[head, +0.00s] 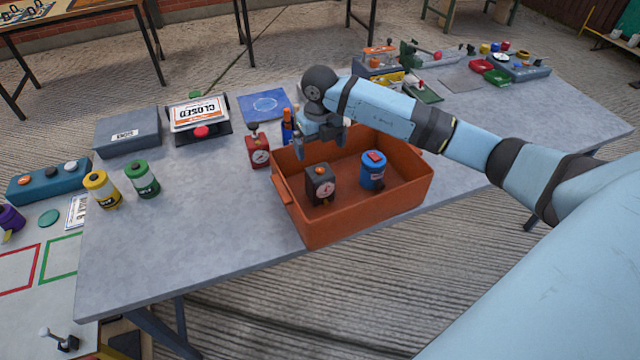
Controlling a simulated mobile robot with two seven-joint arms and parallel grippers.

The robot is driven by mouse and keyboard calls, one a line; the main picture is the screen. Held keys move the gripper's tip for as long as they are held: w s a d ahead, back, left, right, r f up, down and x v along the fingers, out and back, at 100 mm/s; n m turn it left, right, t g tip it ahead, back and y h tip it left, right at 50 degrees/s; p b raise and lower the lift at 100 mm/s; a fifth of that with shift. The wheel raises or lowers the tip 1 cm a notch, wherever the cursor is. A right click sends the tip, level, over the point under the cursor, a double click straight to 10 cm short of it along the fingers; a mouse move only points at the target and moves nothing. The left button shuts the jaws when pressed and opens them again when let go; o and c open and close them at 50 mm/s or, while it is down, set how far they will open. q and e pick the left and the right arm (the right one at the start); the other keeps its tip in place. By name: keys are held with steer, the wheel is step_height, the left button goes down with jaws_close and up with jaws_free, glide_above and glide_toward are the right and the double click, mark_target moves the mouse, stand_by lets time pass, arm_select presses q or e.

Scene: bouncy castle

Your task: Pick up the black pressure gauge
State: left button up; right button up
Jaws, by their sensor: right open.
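The black pressure gauge (320,185) stands upright inside the orange crate (345,222), toward its left side. It has a small orange top and a round dial on its front. A blue canister (373,170) with a red top stands to its right in the same crate. My right gripper (322,151) hangs over the crate's back left part, above and behind the gauge. Its fingers point down and are apart, with nothing seen between them. It does not appear to touch the gauge. My left gripper is not in view.
A red gauge (258,150) stands just left of the crate, near a blue bottle (287,128). Yellow (101,189) and green (142,178) canisters stand at the table's left. A grey box (128,131) and a closed sign (199,114) are behind. The grey table (205,225) is clear in front.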

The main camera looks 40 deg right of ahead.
mark_target(320, 170)
step_height(320, 170, down, 12)
steer(key=shift+r+p, duration=0.1)
steer(key=shift+p, duration=0.4)
steer(key=c, duration=1.2)
steer(key=shift+r, duration=0.1)
steer(key=shift+c, duration=0.2)
